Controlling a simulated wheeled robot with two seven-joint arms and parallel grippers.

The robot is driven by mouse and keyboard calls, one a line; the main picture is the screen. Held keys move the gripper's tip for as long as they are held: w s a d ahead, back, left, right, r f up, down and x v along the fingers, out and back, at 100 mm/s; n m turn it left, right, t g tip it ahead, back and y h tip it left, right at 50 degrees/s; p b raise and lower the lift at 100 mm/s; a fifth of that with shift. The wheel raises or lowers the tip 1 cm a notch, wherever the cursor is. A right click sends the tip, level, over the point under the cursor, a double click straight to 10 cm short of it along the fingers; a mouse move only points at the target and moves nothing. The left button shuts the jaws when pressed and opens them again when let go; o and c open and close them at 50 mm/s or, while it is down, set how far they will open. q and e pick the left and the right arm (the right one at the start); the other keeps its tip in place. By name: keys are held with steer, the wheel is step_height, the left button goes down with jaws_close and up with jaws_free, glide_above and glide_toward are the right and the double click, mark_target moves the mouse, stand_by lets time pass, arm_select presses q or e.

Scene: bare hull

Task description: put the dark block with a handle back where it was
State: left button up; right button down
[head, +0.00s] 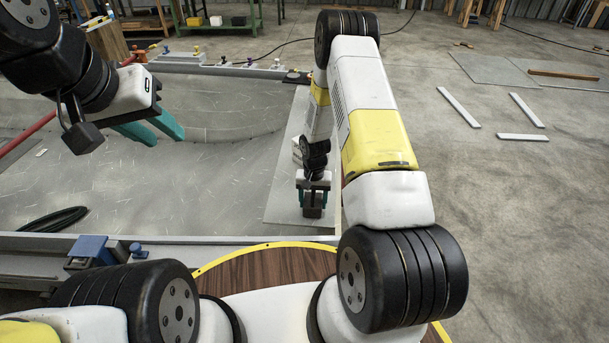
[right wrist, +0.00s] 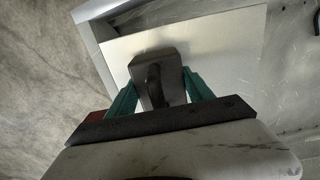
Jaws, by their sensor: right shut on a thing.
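The dark block with a handle (head: 313,211) is held in my right gripper (head: 314,197), low over a pale flat plate (head: 284,190) in the head view. In the right wrist view the block (right wrist: 156,66) sits between the teal fingers of my right gripper (right wrist: 160,98), its dark curved handle toward the camera. The pale plate (right wrist: 222,62) lies behind it. I cannot tell whether the block touches the plate. My left gripper (head: 152,130) has its teal fingers apart, empty, above the grey hull floor at the left.
A black cable coil (head: 55,219) lies at the lower left. A blue clamp (head: 92,250) stands on the near hull edge. A red bar (head: 28,134) is at the far left. White strips (head: 459,106) lie on the concrete floor at the right. The hull's middle is clear.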

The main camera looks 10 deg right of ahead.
steer(key=shift+w, duration=0.1)
steer(key=shift+c, duration=2)
jaws_free()
steer(key=s+r+n+t, duration=0.1)
steer(key=s+r, duration=0.1)
steer(key=r, duration=1.4)
steer(key=s+r+t, duration=0.1)
steer(key=s+r, duration=0.1)
steer(key=r, duration=1.4)
steer(key=s+a+r+n+t+y, duration=0.2)
steer(key=s+r+t, duration=0.2)
steer(key=s+r, duration=1.2)
steer(key=s, duration=0.4)
steer(key=shift+s+a+r+n, duration=0.15)
steer(key=shift+s+r+n, duration=0.1)
steer(key=shift+r+n, duration=0.15)
